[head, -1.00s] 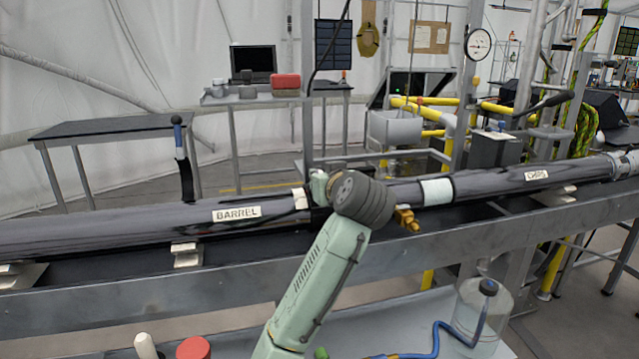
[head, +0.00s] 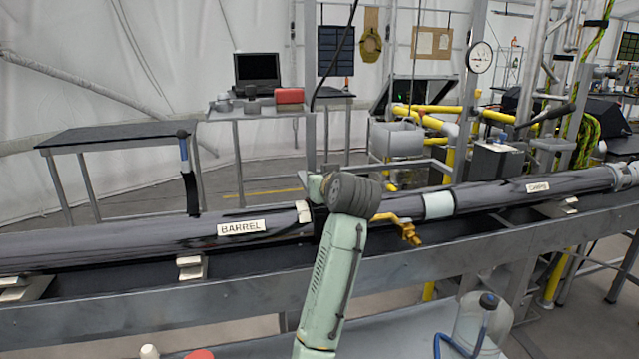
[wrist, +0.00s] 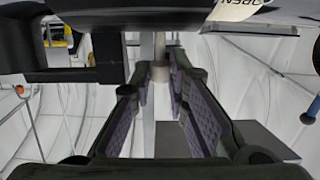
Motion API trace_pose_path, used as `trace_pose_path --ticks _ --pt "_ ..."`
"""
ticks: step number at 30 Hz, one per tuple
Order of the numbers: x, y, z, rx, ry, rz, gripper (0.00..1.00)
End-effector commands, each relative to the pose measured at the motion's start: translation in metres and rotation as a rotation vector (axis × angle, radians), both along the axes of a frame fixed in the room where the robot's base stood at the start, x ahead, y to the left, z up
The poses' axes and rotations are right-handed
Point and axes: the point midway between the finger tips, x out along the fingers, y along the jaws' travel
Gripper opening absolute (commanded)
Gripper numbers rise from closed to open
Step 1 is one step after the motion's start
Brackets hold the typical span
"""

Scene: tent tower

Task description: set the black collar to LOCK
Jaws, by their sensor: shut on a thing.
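A long dark tube marked BARREL (head: 130,237) lies across the head view. My arm crosses in front of its middle, hiding most of the collar area and my gripper's fingers there. In the wrist view, a dark rounded body with a white label reading OPEN (wrist: 238,6) fills the top edge; I take it for the black collar, though only its underside shows. A pale thin post (wrist: 160,48) hangs below it. My gripper (wrist: 160,72), with purple-grey pads, is shut on this post at the fingertips. No LOCK mark is visible.
A yellow-brass valve handle (head: 408,230) sits right of my arm under the tube. A blue-and-black upright handle (head: 186,165) stands at left. A grey rail (head: 150,300) runs in front, with a clear jug (head: 483,325) at lower right.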

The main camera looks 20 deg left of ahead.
Motion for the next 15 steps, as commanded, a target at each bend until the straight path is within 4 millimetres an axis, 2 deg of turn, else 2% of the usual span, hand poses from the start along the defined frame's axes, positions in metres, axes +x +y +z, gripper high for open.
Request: trace_pose_path --ticks 1,12,13,15 --pt "0.0 0.0004 0.0095 0.01 -0.02 -0.001 0.0" --pt "0.0 0.0008 0.0107 0.011 -0.022 -0.001 0.0" --pt "0.0001 0.0009 0.0108 0.011 -0.022 -0.001 0.16" --pt "0.0001 0.0009 0.0097 0.01 -0.02 -0.001 0.21"
